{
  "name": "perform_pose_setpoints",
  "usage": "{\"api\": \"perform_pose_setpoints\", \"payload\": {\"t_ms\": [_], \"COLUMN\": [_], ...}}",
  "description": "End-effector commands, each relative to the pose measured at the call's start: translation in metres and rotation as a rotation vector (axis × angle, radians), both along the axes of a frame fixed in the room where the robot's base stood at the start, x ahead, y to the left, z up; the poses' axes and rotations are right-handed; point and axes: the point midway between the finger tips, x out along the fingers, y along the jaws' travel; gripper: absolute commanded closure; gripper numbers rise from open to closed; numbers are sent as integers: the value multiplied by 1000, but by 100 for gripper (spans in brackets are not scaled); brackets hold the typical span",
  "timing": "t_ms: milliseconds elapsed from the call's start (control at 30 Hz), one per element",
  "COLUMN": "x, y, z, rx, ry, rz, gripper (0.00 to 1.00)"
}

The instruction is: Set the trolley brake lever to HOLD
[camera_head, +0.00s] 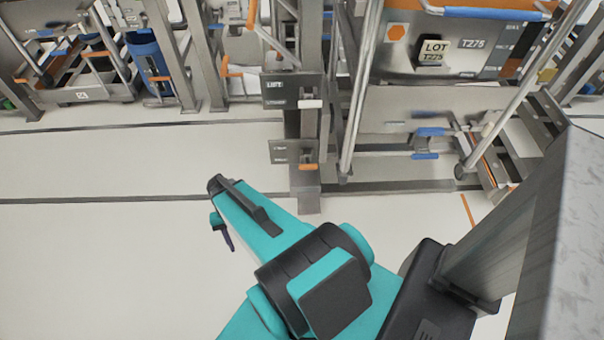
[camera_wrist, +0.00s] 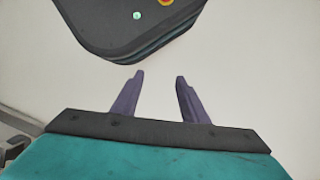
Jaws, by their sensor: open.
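A steel post holds two dark label plates. The upper plate (camera_head: 279,90) reads LIFT and has a white-gripped handle (camera_head: 311,104) beside it. The lower plate (camera_head: 284,151) has lettering too small to read and a small lever with an orange grip (camera_head: 308,166). I cannot tell for sure which lever is the trolley brake, nor its setting. My gripper (camera_head: 229,240) hangs over bare floor, left of and nearer than the post, apart from both levers. In the wrist view its two purple fingers (camera_wrist: 159,78) are spread with nothing between them.
Slanted steel bars and blue-gripped handles (camera_head: 430,132) lie right of the post. A blue cylinder (camera_head: 150,65) and racks stand at back left. The floor (camera_head: 100,245) at left is clear.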

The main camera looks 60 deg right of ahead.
Motion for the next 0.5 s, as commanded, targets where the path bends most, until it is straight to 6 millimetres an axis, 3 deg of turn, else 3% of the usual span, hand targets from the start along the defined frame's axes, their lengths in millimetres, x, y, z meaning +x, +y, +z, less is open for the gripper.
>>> {"api": "perform_pose_setpoints", "payload": {"t_ms": [33, 200, 500], "x": [11, 34, 60], "y": [-15, -58, -147], "z": [-10, -17, -24], "rx": [-5, -22, -42], "ry": [-9, -23, -42], "rz": [-68, -283, -662], "gripper": [60, 60, 60]}}
